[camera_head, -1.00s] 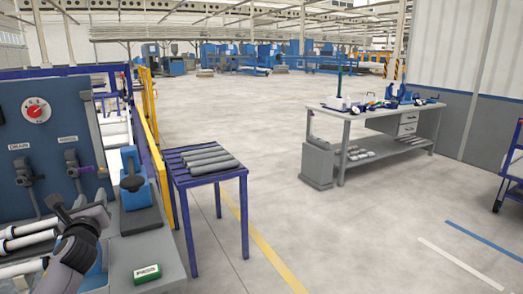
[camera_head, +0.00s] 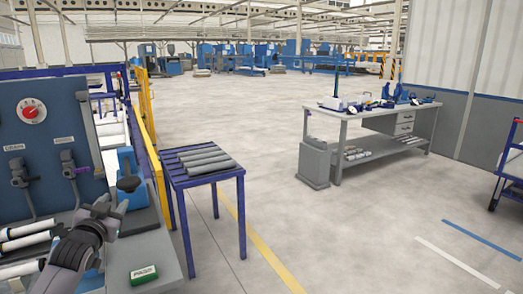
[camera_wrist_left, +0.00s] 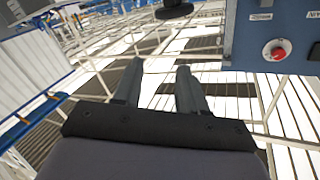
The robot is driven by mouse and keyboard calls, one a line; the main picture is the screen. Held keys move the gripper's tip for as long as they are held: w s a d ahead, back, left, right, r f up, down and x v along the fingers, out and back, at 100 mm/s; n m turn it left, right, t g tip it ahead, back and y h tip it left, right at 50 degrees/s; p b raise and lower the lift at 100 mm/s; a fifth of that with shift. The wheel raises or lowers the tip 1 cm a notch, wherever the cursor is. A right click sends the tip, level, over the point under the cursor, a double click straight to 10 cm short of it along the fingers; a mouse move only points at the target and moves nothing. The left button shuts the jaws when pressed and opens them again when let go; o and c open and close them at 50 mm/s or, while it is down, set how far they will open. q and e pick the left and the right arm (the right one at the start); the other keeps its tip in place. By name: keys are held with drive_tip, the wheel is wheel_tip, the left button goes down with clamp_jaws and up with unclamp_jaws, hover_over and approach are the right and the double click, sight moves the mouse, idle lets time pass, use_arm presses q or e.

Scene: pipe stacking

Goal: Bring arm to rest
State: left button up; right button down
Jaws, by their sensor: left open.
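My left arm comes in at the lower left of the head view, and its gripper (camera_head: 102,207) is raised above the grey bench, in front of the blue clamp-like device. In the left wrist view my left gripper (camera_wrist_left: 158,78) is open, with two parallel fingers apart and nothing between them. Behind the fingers are roof beams and bright ceiling panels. Several grey pipes (camera_head: 208,159) lie side by side on a small blue slatted table (camera_head: 231,177), well apart from the gripper. My right gripper is not in view.
A blue panel (camera_head: 50,135) with a red knob (camera_head: 32,111) and valves stands at the left. White pipes (camera_head: 25,241) lie near my arm. The blue device (camera_head: 128,166) and a green box (camera_head: 144,275) are on the grey bench. The floor right of the table is clear.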

use_arm(q)
drive_tip(key=s+d+f+g+h, duration=0.1)
drive_tip(key=s+d+f+g, duration=0.1)
drive_tip(key=s+d+f, duration=0.6)
drive_tip(key=s+d+f+g+h, duration=0.1)
drive_tip(key=s+f, duration=0.5)
drive_tip(key=f, duration=0.5)
drive_tip(key=s+d+f+g, duration=0.1)
drive_tip(key=s+d+f, duration=0.1)
drive_tip(key=s, duration=0.6)
drive_tip(key=s+d+f+g+h, duration=0.1)
drive_tip(key=s+d+f+g, duration=0.1)
drive_tip(key=s+f, duration=0.3)
drive_tip(key=s+d+f+g+h, duration=0.1)
drive_tip(key=s+d+f, duration=0.2)
drive_tip(key=s, duration=0.8)
drive_tip(key=shift+d+f+n, duration=0.3)
drive_tip(key=shift+d+n, duration=0.1)
drive_tip(key=shift+d, duration=0.2)
